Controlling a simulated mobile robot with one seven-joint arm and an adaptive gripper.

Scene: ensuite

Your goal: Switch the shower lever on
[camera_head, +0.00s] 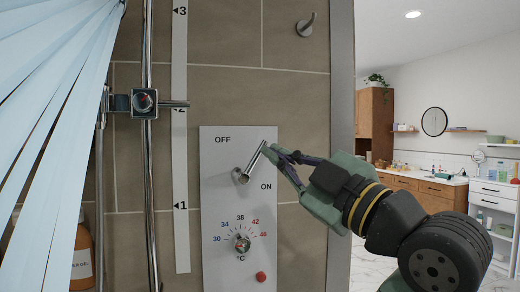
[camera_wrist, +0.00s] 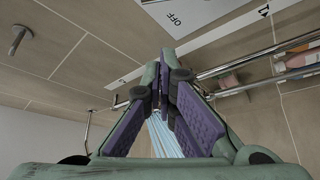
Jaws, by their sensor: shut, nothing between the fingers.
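The shower lever (camera_head: 252,163) is a short metal bar on a white control panel (camera_head: 215,262). It tilts up and to the right from its pivot, between the OFF and ON labels. My gripper (camera_head: 271,152) comes in from the right, its fingertips beside the upper end of the lever; I cannot tell whether they touch it. The fingers are shut with nothing between them. In the wrist view, the gripper (camera_wrist: 166,84) points toward the wall, and part of the panel with OFF (camera_wrist: 190,14) shows at the top. The lever cannot be made out there.
A temperature knob (camera_head: 242,243) and a red button (camera_head: 261,277) sit low on the panel. A vertical shower rail (camera_head: 148,190) and pale blue curtain (camera_head: 45,110) are at the left. A wall hook (camera_head: 307,25) is above. The room opens out at the right.

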